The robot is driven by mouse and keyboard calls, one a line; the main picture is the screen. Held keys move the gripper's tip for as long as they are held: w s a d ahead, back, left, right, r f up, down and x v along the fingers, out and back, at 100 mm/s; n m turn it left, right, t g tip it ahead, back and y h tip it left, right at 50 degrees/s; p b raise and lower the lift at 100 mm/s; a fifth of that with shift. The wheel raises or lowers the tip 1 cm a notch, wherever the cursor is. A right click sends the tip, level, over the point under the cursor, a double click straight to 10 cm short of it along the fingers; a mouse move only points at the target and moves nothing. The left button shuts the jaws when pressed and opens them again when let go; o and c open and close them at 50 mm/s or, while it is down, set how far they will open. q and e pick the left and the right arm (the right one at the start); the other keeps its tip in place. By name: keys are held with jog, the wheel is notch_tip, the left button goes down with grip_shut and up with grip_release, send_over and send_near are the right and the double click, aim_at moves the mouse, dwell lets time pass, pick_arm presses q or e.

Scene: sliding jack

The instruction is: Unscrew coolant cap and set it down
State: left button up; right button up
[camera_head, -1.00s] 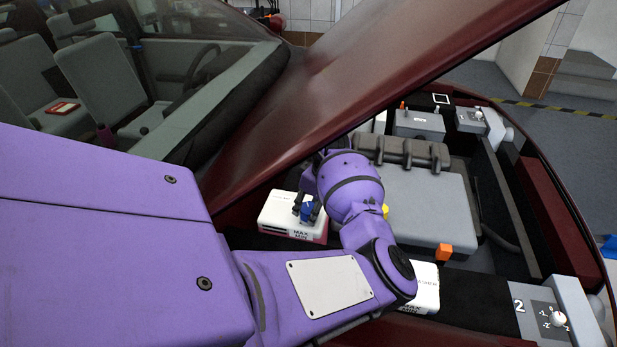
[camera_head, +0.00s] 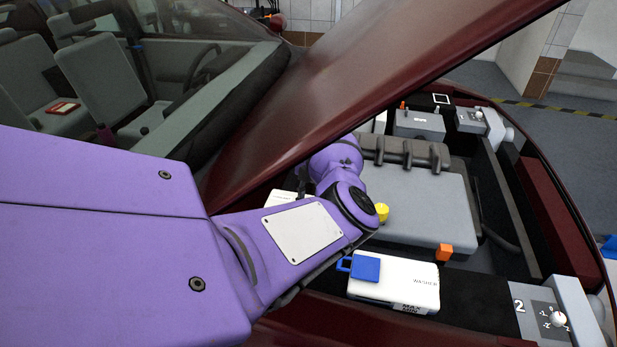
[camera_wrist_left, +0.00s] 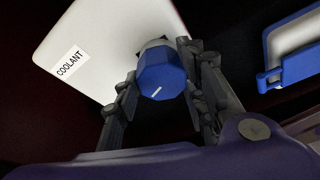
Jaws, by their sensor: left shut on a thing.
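The blue coolant cap (camera_wrist_left: 160,76), with a white mark on it, is between the fingers of my left gripper (camera_wrist_left: 161,70) in the left wrist view. The gripper is shut on it. A pale neck shows right behind the cap; whether the cap is still on its thread I cannot tell. The white coolant tank (camera_wrist_left: 98,40), labelled COOLANT, lies behind. In the head view my left arm hides the gripper, the cap and most of the tank (camera_head: 279,198). My right gripper is in neither view.
A white washer tank (camera_head: 400,281) with a blue flip lid (camera_head: 365,268) stands at the front. A yellow cap (camera_head: 382,213) and an orange block (camera_head: 444,251) are by the grey engine cover (camera_head: 420,205). The raised hood (camera_head: 340,90) slopes over the arm.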

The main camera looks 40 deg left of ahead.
pick_arm(q)
jog(key=n, duration=0.2)
jog(key=n+h, duration=0.1)
jog(key=shift+s+d+f+n, duration=0.1)
jog(key=shift+d+f+n, duration=0.1)
jog(key=shift+n, duration=0.2)
jog(key=o, duration=1.1)
jog(key=shift+o, duration=1.3)
jog(key=shift+a+r, duration=0.1)
jog(key=shift+r, duration=0.05)
